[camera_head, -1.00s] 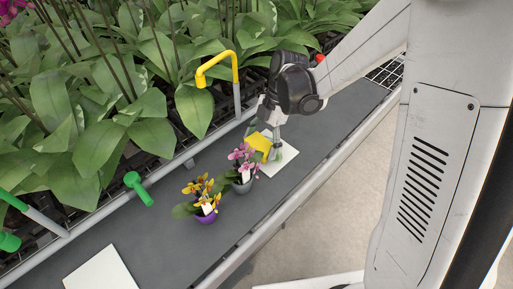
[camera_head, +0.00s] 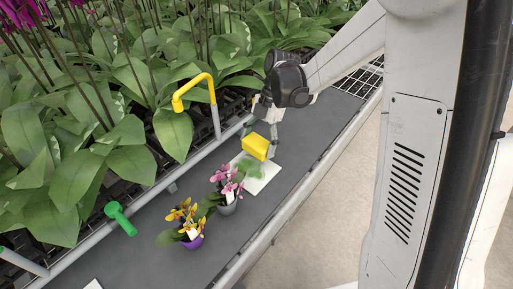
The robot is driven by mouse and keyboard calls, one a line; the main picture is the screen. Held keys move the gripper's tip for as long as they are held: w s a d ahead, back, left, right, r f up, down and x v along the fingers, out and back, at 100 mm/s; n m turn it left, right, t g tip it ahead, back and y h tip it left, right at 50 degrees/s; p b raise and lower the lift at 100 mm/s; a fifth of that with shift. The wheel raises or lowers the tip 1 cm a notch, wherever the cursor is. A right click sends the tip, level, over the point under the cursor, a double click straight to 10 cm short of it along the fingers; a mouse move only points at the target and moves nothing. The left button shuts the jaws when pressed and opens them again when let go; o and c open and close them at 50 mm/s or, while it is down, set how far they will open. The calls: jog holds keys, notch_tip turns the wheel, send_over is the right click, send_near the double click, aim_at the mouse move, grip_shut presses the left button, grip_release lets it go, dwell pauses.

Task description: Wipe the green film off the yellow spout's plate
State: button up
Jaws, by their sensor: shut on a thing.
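The yellow spout (camera_head: 196,84) arches over the back edge of the bench on a grey pipe. Its white plate (camera_head: 263,179) lies on the dark bench to the lower right of the spout. Green film (camera_head: 247,166) shows on the left and middle part of the plate. My gripper (camera_head: 262,134) points down over the plate's far end and is shut on a yellow sponge-like block (camera_head: 255,147). The block is at the plate's upper edge; I cannot tell whether it touches the plate. The fingertips are partly hidden by the block.
A pink orchid in a grey pot (camera_head: 226,205) stands just left of the plate. A yellow orchid in a purple pot (camera_head: 192,240) stands further left. A green spout (camera_head: 120,218) and another white plate (camera_head: 94,285) are at lower left. Dense leaves line the back.

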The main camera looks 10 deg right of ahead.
aim_at(253, 144)
jog(key=shift+r+p, duration=1.45)
jog(key=shift+r, duration=1.25)
